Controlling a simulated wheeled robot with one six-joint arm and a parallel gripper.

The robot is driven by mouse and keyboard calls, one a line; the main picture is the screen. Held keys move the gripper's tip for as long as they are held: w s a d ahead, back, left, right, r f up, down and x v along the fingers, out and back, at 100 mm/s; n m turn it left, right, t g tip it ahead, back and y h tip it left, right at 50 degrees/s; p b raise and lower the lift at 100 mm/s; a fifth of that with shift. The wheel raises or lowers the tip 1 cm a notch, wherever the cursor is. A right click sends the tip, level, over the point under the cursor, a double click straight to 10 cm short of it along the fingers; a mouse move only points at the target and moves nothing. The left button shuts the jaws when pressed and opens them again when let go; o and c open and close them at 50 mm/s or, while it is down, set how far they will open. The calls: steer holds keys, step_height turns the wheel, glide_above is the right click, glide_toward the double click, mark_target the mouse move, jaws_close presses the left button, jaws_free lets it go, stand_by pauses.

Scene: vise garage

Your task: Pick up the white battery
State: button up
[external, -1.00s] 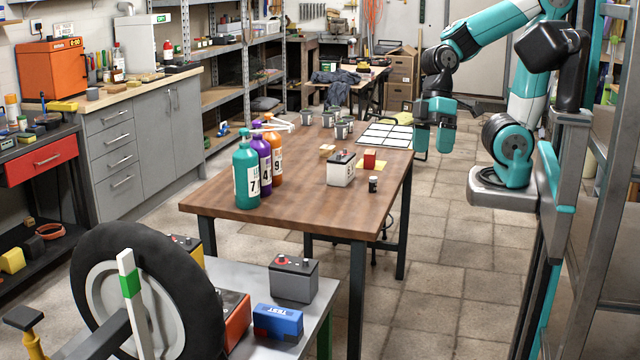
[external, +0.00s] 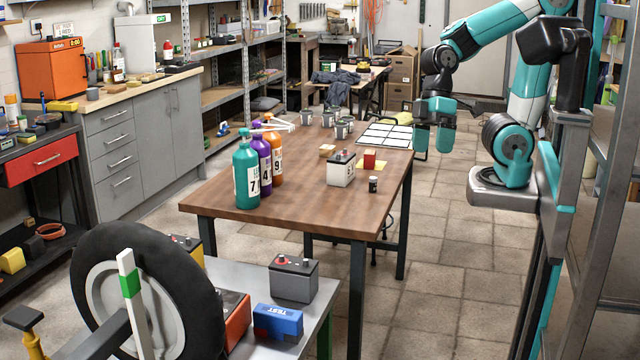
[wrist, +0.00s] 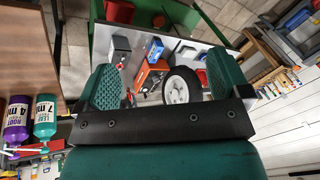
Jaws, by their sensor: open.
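The white battery (external: 341,170) is a small box with a dark top and a red cap. It stands upright on the wooden table (external: 230,203), right of the bottles. My gripper (external: 434,141) hangs open and empty in the air, up and to the right of the battery, beyond the table's right edge in the external view. In the wrist view its two teal fingers (wrist: 162,84) are spread apart with nothing between them up close. I cannot make out the white battery in the wrist view.
Teal, purple and orange bottles (external: 246,176) stand left of the battery. A red block (external: 369,159) and a small dark jar (external: 373,184) are close on its right. A grey battery (external: 294,279), a blue box (external: 278,320) and a tire (external: 205,300) occupy the near bench.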

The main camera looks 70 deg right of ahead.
steer(key=shift+o, duration=0.4)
steer(key=w+d+m+t+h+b, duration=0.1)
steer(key=w+d+m+h, duration=0.1)
steer(key=w+d+m, duration=0.75)
steer(key=w+d+m+h+b, duration=0.15)
steer(key=w+d+m, duration=0.25)
steer(key=w+d, duration=1)
steer(key=m+g+h, duration=0.1)
steer(key=m+h, duration=0.2)
steer(key=m, duration=1)
glide_above(342, 156)
steer(key=shift+n+y, duration=0.25)
steer(key=f, duration=1.1)
steer(key=w+a+f+p, duration=0.1)
steer(key=f, duration=0.5)
steer(key=shift+f, duration=0.1)
steer(key=shift+s+d+f+p, duration=0.15)
steer(key=shift+f+p, duration=0.1)
steer(key=shift+f, duration=0.8)
steer(key=shift+s+d+f+p, duration=0.15)
steer(key=shift+d+f+p, duration=0.1)
steer(key=shift+f, duration=0.8)
steer(key=shift+s+d+f+p, duration=0.15)
steer(key=shift+f+p, duration=0.1)
steer(key=shift+f, duration=0.8)
steer(key=shift+c, duration=0.2)
